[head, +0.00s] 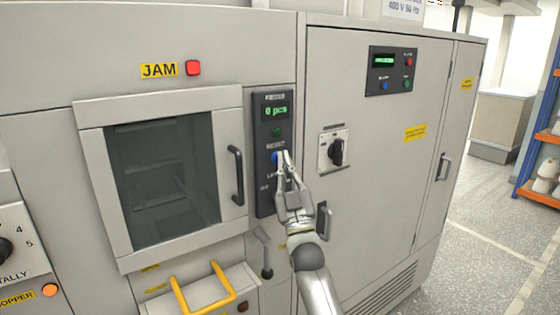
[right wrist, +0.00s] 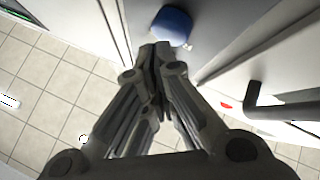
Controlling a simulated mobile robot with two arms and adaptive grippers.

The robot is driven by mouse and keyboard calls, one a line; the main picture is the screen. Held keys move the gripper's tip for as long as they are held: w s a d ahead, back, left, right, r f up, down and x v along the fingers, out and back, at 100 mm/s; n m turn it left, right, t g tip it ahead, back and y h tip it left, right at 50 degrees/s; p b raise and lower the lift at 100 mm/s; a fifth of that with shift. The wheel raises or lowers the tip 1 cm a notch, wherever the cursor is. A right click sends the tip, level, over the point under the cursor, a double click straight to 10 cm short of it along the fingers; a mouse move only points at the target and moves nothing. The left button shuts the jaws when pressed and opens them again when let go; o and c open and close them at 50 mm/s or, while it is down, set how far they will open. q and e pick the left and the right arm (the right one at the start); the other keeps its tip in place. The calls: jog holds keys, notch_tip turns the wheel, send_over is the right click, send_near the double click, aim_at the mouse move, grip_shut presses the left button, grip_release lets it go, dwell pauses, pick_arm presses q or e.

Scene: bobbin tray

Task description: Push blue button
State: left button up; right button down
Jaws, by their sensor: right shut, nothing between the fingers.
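The blue button (head: 275,157) is on a dark vertical control panel (head: 266,194), just under a label that seems to read RESET. Only part of it shows beside my fingertips. In the right wrist view the blue button (right wrist: 171,24) is a rounded blue cap just beyond the fingertips. My right gripper (head: 283,156) is shut and empty, with its tips at the button's right edge in the head view. The right gripper (right wrist: 161,52) also shows shut in the right wrist view. I cannot tell whether the tips touch the button. My left gripper is not in view.
The panel has a green display (head: 275,111) reading 0 pcs and a green button (head: 277,132). A door handle (head: 236,175) stands out left of the panel. A rotary switch (head: 336,152) is to the right. Another small blue button (head: 385,86) is on the cabinet's upper panel.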

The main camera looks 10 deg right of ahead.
jog(key=shift+w+a+b, duration=0.15)
jog(key=shift+w+b, duration=0.3)
jog(key=shift+w, duration=0.05)
dwell(0.5)
jog(key=shift+s, duration=0.15)
jog(key=shift+s+d+p, duration=0.3)
jog(key=shift+s+p, duration=0.3)
jog(key=shift+s, duration=0.15)
jog(key=s+p, duration=0.1)
jog(key=s+d, duration=0.1)
jog(key=s, duration=0.1)
jog(key=s+p, duration=0.1)
jog(key=shift+s+d+p, duration=0.35)
dwell(0.6)
